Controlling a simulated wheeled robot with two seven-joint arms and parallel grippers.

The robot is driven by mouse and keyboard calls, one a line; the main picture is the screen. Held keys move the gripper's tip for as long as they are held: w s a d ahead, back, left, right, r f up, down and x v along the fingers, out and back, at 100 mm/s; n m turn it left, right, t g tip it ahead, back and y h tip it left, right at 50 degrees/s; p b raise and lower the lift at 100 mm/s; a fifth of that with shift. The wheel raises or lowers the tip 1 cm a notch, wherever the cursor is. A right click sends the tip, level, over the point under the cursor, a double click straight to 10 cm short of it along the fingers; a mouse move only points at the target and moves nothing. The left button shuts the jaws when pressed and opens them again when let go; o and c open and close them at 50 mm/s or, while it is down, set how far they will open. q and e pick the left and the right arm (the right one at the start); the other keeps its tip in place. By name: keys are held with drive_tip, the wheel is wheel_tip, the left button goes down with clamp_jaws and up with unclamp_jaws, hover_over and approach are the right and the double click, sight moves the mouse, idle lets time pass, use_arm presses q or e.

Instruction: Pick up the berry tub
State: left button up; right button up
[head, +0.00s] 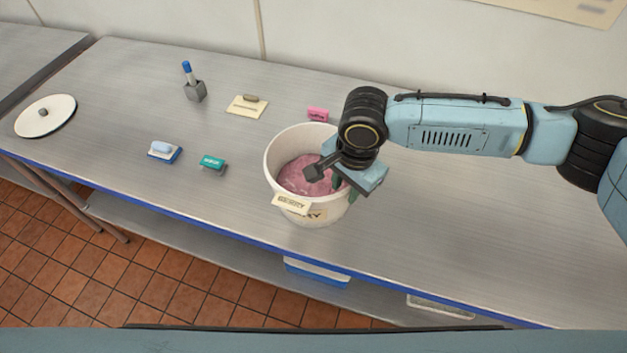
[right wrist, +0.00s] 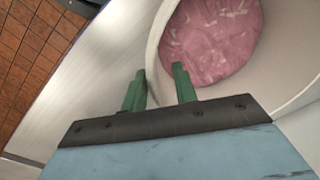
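The berry tub (head: 278,158) is a white round bucket with pink contents and a "BERRY" label, upright on the steel counter. My right gripper (head: 345,190) is at the tub's right front rim, its fingers pointing down. In the right wrist view the tub (right wrist: 155,45) fills the upper right. There the green fingers of my right gripper (right wrist: 158,80) stand apart, one outside the tub wall and one on the inner side, with the rim between them. I see no clear grip on the wall. My left gripper is not in view.
On the counter (head: 480,220) are a round white lid (head: 60,112), a pen holder (head: 195,92), a card (head: 240,106), a pink block (head: 318,114), a blue-white brush (head: 165,153) and a teal block (head: 212,165). The counter right of the tub is clear.

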sight(342, 195)
wheel_tip(342, 195, down, 4)
drive_tip(key=shift+w+a+f, duration=0.1)
drive_tip(key=shift+w+a, duration=0.05)
clamp_jaws()
idle(1.3)
drive_tip(key=shift+w+r, duration=0.1)
drive_tip(key=shift+r, duration=0.1)
